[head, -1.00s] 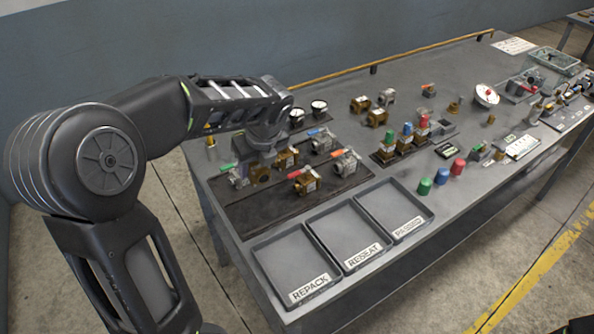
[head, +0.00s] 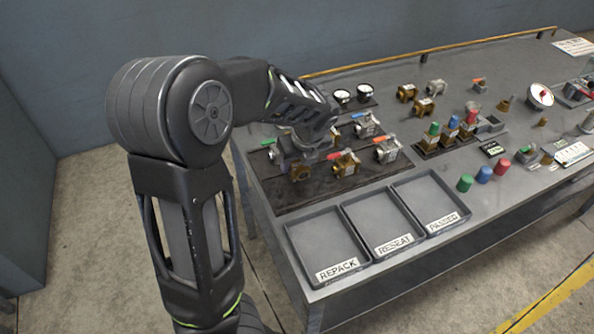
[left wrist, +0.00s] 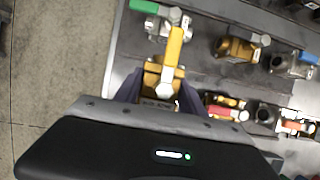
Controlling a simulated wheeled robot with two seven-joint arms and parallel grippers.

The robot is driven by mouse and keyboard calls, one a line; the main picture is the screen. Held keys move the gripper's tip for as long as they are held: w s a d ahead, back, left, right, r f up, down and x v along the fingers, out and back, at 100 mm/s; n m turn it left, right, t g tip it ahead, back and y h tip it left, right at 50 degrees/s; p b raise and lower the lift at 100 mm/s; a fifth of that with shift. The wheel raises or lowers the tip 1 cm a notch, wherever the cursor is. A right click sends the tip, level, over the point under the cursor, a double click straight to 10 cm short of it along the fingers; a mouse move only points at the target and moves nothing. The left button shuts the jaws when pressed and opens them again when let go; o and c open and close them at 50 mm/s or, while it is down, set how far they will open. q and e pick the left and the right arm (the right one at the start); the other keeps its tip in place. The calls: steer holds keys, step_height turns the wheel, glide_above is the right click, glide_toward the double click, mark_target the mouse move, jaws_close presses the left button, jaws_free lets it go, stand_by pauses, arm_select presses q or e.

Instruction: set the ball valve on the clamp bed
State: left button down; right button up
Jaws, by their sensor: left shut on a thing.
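My left gripper (head: 300,160) is low over the dark mat (head: 300,197) at the near left of the bench. In the left wrist view its fingers (left wrist: 160,92) are shut on a brass ball valve (left wrist: 160,76) with a yellow handle (left wrist: 174,45). My right gripper is not in view. I cannot clearly make out the clamp bed.
Other ball valves with orange (head: 346,163), red (head: 387,150) and blue handles (head: 368,124) stand close by on the mat. Trays marked REPACK (head: 337,271), RESEAT (head: 394,244) and PASSED (head: 443,221) line the front. Behind are gauges (head: 342,96) and a capped-part rack (head: 421,152).

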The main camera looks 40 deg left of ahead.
mark_target(297, 172)
arm_select(q)
steer(key=shift+f, duration=1.8)
steer(key=shift+f, duration=0.1)
steer(key=c, duration=0.7)
jaws_free()
steer(key=v, duration=1.2)
steer(key=shift+p, duration=0.3)
steer(key=shift+o, duration=0.3)
